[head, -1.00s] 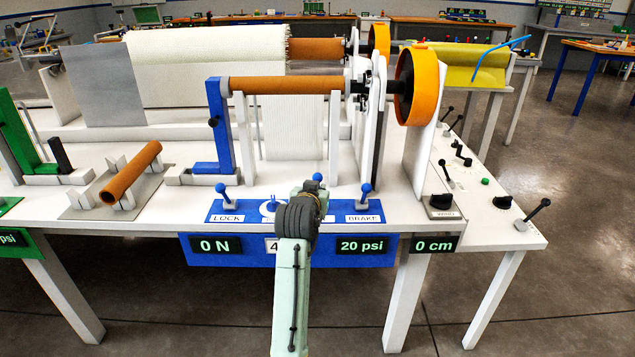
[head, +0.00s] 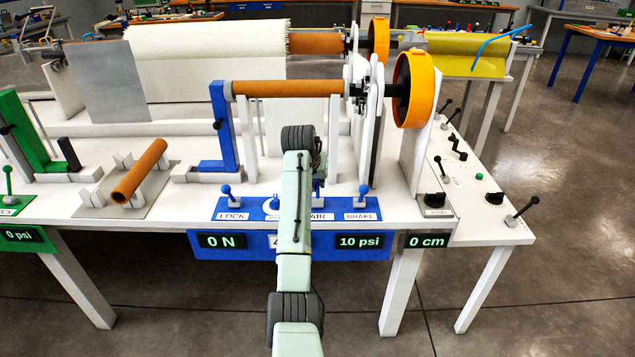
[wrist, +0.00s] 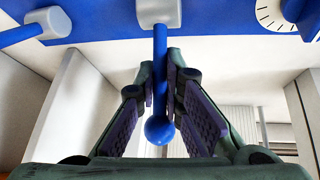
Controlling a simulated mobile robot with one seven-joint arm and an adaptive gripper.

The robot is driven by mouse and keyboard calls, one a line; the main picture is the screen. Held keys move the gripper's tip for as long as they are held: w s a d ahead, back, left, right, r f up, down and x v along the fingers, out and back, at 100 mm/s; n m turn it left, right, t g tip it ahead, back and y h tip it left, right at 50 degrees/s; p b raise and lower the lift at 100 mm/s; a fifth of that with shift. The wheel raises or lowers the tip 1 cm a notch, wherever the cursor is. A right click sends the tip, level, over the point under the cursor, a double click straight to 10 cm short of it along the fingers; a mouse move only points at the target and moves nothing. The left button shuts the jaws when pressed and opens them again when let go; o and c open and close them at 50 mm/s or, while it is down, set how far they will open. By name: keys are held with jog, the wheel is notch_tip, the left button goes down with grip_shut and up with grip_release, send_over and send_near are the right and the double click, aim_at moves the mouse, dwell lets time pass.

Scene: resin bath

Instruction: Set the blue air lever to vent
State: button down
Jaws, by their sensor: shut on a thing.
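The blue air lever (wrist: 159,128) has a blue rod and round knob on a pale base in the wrist view. My gripper (wrist: 165,75) has its fingers on either side of this rod, shut on it. In the head view my arm hides most of the gripper, and only part of the air lever (head: 318,191) shows beside the arm, above the AIR label. The blue control panel (head: 239,211) carries it, between the dial and the brake lever. The pressure display (head: 360,241) below reads 10 psi.
The blue brake lever (head: 363,192) stands close on the right and the blue lock lever (head: 227,193) on the left. A round dial (wrist: 277,14) is near the air lever. The brown roller (head: 285,88) and white posts rise behind the panel.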

jog(key=shift+f, duration=0.1)
dwell(0.3)
jog(key=c, duration=1.7)
grip_release()
jog(key=shift+w, duration=0.1)
jog(key=v, duration=1.2)
jog(key=shift+w, duration=0.1)
jog(key=shift+a, duration=0.1)
